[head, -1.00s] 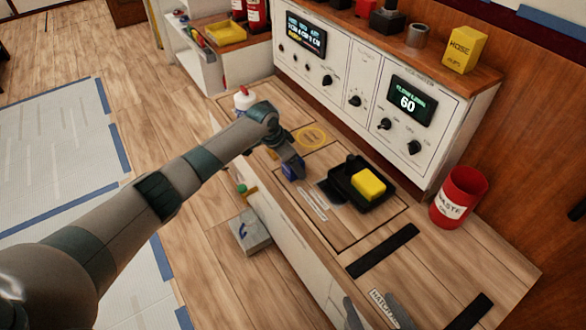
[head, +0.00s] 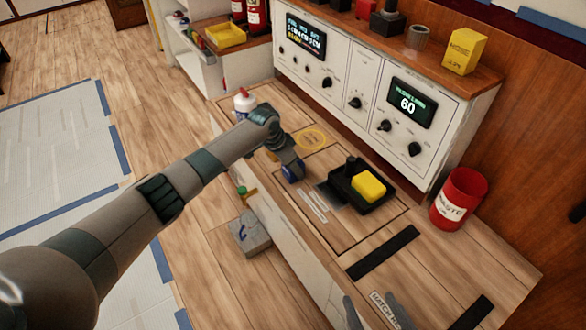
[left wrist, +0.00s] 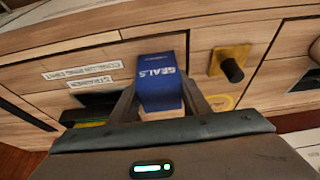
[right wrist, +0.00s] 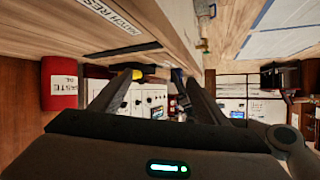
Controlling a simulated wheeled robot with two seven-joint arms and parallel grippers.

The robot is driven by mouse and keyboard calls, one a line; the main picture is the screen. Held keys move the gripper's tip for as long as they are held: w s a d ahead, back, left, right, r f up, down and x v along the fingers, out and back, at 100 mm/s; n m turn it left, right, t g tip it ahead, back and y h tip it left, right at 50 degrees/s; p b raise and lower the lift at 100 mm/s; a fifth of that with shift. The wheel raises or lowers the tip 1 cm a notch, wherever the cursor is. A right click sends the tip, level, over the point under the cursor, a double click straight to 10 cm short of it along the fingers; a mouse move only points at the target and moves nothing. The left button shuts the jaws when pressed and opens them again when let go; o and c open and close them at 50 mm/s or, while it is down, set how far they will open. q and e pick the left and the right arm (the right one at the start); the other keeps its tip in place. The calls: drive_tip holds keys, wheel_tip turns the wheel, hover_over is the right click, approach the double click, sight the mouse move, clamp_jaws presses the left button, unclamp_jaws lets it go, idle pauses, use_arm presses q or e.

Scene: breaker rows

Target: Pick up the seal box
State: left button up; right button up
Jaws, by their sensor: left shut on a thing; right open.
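The seal box (head: 292,172) is a small blue box, mostly hidden behind my left gripper above the bench in the head view. In the left wrist view the box (left wrist: 160,80), with white SEALS lettering, sits between the fingers of my left gripper (left wrist: 160,100). That gripper is shut on it. I cannot tell how far the box is from the bench top. My right gripper (head: 375,312) is at the lower edge of the head view, near the bench front. In the right wrist view it is open (right wrist: 155,80), with nothing between its fingers.
A black tray (head: 375,204) with a yellow block (head: 369,186) lies right of the seal box. A red waste bin (head: 457,200) stands further right. The white control panel (head: 360,75) backs the bench. A white bottle (head: 243,102) stands at the left end.

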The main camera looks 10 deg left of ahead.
use_arm(q)
drive_tip(key=shift+r, duration=0.1)
drive_tip(key=shift+r, duration=0.5)
wheel_tip(320, 180, up, 4)
drive_tip(key=shift+d+f+p, duration=0.1)
drive_tip(key=shift+f+p, duration=0.15)
drive_tip(key=shift+p, duration=0.35)
drive_tip(key=s+d+r+p, duration=0.1)
drive_tip(key=s+d+r, duration=0.2)
drive_tip(key=d+r, duration=0.3)
drive_tip(key=d, duration=0.5)
drive_tip(key=shift+s+r+p, duration=0.2)
drive_tip(key=shift+p, duration=0.15)
use_arm(e)
drive_tip(key=s+d+f+g+h, duration=0.1)
drive_tip(key=s+d+f+g, duration=0.2)
drive_tip(key=s+f+g, duration=0.1)
drive_tip(key=shift+s+d+f+h, duration=0.3)
drive_tip(key=shift+s+f, duration=0.1)
drive_tip(key=shift+f, duration=0.05)
use_arm(q)
drive_tip(key=shift+a, duration=0.1)
